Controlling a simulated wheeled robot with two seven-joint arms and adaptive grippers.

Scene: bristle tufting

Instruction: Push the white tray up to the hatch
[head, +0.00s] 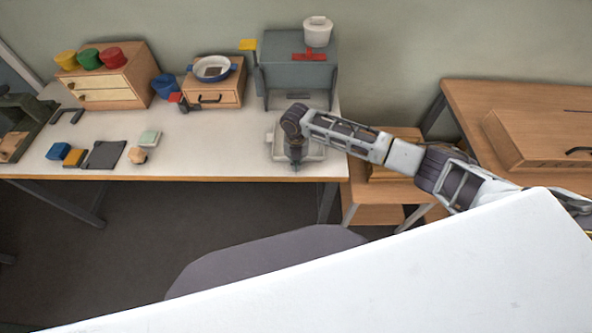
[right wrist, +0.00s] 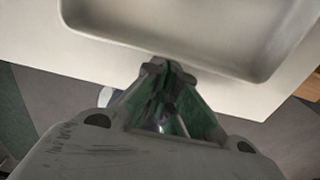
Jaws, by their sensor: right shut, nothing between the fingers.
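The white tray (head: 314,152) lies on the white table in front of the grey box (head: 284,62), near the table's right end. The box's low front opening, the hatch (head: 299,97), shows just behind the tray. My right arm crosses over the tray and hides part of it. My right gripper (head: 295,170) points down at the tray's near side, shut and empty. In the right wrist view the fingertips (right wrist: 168,68) are close to the outside of the tray's near rim (right wrist: 205,70); I cannot tell whether they touch. My left gripper is not in view.
A white pot (head: 318,32) stands on the box. A small wooden drawer unit (head: 215,95) with a pan is left of it. Small blocks and a dark plate (head: 104,155) lie further left. The table (head: 215,140) is clear between these and the tray.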

